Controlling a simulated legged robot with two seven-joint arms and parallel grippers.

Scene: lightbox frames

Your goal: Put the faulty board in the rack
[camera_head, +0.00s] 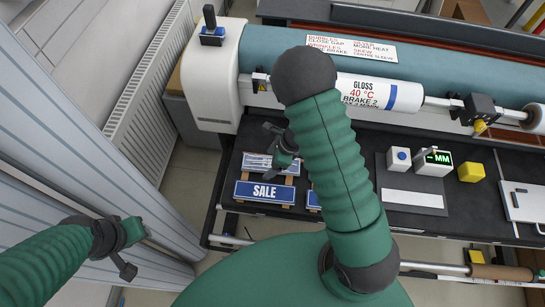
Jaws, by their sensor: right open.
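A blue board with white "SALE" lettering (264,193) lies flat on wooden strips on the dark worktop, left of my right arm. A second board (257,161) lies behind it, partly covered by my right gripper (270,150). A third board (313,201) shows only an edge beside my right arm. My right gripper is open, above the back board; its closeness to it is unclear. My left gripper (128,248) hangs over the floor at lower left, away from the boards; its jaw opening is unclear. Which board is faulty cannot be told, and no rack can be made out.
A laminating machine with a teal roller (420,67) and a "GLOSS" roll (375,92) runs along the back. A small gauge reading "MM" (433,161), a white block with a blue button (398,160) and a yellow block (471,172) stand right. A radiator (150,85) is left.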

